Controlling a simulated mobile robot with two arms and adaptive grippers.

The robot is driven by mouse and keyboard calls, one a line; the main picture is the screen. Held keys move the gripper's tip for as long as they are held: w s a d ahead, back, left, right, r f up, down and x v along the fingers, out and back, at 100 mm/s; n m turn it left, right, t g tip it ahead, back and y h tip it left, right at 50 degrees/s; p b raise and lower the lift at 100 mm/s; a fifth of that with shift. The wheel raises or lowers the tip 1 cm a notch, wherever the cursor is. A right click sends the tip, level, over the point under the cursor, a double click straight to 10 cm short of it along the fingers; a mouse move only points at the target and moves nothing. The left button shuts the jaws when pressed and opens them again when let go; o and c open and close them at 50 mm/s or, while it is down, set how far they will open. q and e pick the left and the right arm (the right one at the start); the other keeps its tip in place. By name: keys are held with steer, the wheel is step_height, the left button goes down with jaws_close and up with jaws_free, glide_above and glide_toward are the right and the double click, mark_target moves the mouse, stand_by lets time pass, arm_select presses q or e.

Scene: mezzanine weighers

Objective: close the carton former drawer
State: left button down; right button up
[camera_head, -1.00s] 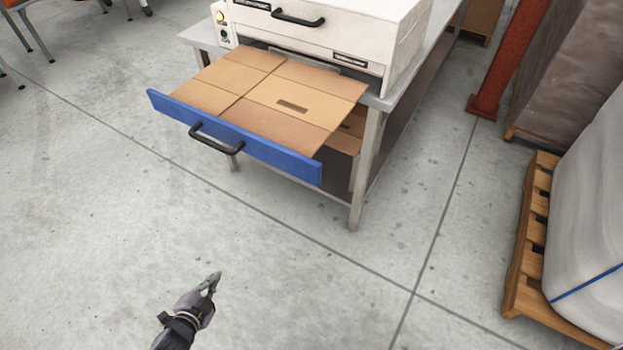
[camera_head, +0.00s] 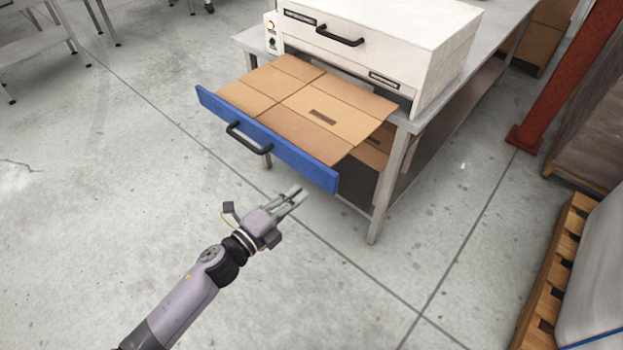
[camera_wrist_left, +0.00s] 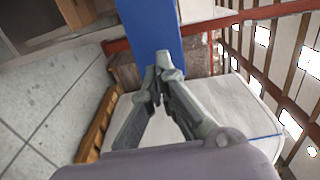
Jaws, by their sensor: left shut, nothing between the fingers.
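The carton former (camera_head: 385,45) is a white machine on a grey metal table. Its drawer stands pulled out, with a blue front panel (camera_head: 300,160), a black handle (camera_head: 247,138) and flat brown cartons (camera_head: 310,105) in it. My left gripper (camera_head: 298,194) is shut and empty, in front of the panel and below its right part, apart from the handle. In the left wrist view the shut fingertips (camera_wrist_left: 160,72) overlap the lower end of the blue panel (camera_wrist_left: 152,28); I cannot tell whether they touch. My right gripper is in neither view.
The table (camera_head: 388,185) has a front leg right of the drawer. A red post (camera_head: 570,75) and a wooden pallet (camera_head: 552,270) with a wrapped load stand at the right. The concrete floor in front of the drawer is clear.

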mark_target(318, 176)
arm_select(q)
steer(key=x, duration=0.5)
steer(key=shift+p, duration=0.35)
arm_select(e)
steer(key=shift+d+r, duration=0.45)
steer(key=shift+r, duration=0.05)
arm_select(q)
steer(key=shift+w, duration=0.2)
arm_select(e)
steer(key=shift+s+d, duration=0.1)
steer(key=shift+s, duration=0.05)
